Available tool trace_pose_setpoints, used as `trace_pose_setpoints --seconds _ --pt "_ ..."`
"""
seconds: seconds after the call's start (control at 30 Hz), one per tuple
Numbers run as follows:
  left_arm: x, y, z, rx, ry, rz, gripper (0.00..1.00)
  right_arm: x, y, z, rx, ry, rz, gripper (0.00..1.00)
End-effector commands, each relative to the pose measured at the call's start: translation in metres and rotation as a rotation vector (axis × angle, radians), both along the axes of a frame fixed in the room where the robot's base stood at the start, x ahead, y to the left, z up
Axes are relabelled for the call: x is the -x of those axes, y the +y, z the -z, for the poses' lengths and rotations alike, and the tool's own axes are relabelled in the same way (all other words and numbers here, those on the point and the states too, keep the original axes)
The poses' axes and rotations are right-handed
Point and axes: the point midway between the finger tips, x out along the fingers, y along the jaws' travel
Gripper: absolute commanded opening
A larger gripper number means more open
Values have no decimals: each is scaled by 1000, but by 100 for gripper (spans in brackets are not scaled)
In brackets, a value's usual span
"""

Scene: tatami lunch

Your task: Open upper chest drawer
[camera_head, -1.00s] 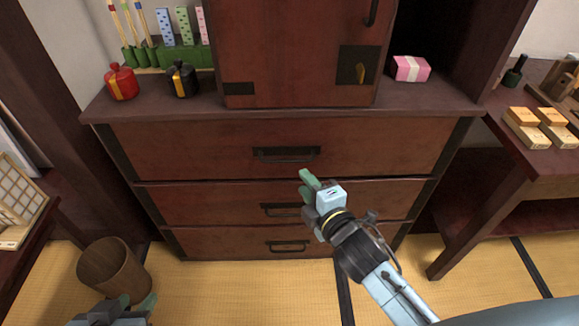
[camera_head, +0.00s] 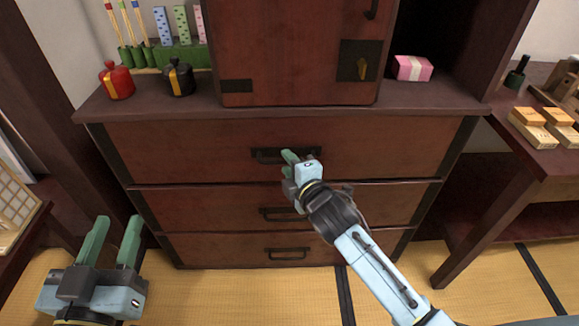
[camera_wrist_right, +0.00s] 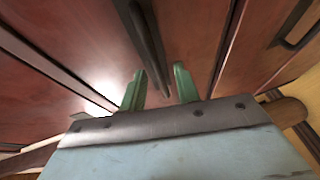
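The upper chest drawer (camera_head: 390,148) is a wide reddish-brown front below the chest top, and it is shut. Its dark bar handle (camera_head: 265,154) is partly covered by my right gripper (camera_head: 288,160). In the right wrist view the handle (camera_wrist_right: 148,35) runs down between the two green fingers of my right gripper (camera_wrist_right: 160,70). The fingers are apart, on either side of the bar, and I cannot tell whether they touch it. My left gripper (camera_head: 114,228) is open and empty at the lower left, away from the chest.
Two more shut drawers lie below, the middle one (camera_head: 380,205) and the lowest one (camera_head: 215,250). A red jar (camera_head: 117,82), a black jar (camera_head: 179,78) and a pink box (camera_head: 412,68) stand on the chest. A side table (camera_head: 520,125) stands at right.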

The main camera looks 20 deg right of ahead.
Motion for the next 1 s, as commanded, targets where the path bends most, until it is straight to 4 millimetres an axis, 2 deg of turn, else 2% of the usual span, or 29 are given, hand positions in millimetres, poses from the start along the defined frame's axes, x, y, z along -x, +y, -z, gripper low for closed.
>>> trace_pose_setpoints --seconds 0.33,0.57,1.0 --pt "0 -1 -3 5 -16 1 36 -2 0 0 -1 0 0 30" --pt "0 -1 -3 5 -15 1 36 -1 0 0 -1 0 0 0" --pt "0 0 -1 0 -1 1 36 -1 2 0 -1 1 -1 0"
